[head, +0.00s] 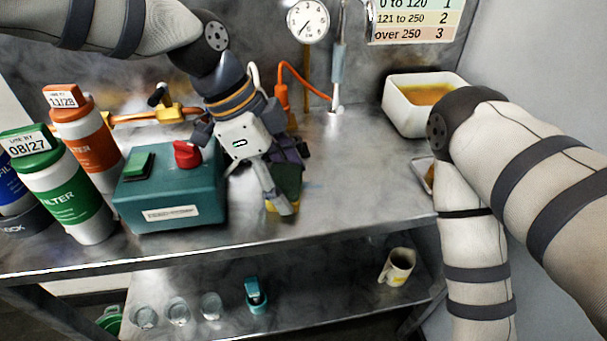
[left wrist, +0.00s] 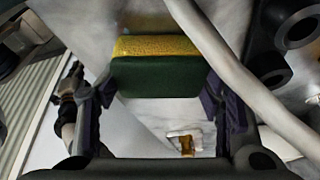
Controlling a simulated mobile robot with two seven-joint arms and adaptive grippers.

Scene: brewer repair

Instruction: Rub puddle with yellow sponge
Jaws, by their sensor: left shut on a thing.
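The yellow sponge (head: 289,180) has a dark green layer and is held in my left gripper (head: 282,187), over the steel bench right of the teal box. In the left wrist view the sponge (left wrist: 155,76) spans between the two purple fingers (left wrist: 160,108), its yellow layer on the upper side of the picture. Whether the sponge touches the bench is hard to tell. I cannot make out a distinct puddle on the shiny bench; the arm and gripper hide part of it. My right arm shows at the right, but its gripper is not in the head view.
The teal box (head: 170,205) with a red knob stands left of the gripper. Filter bottles (head: 75,190) stand farther left. A white tub (head: 408,112) with orange-yellow contents stands at the back right. The bench between sponge and tub is mostly clear. A mug (head: 398,266) stands on the lower shelf.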

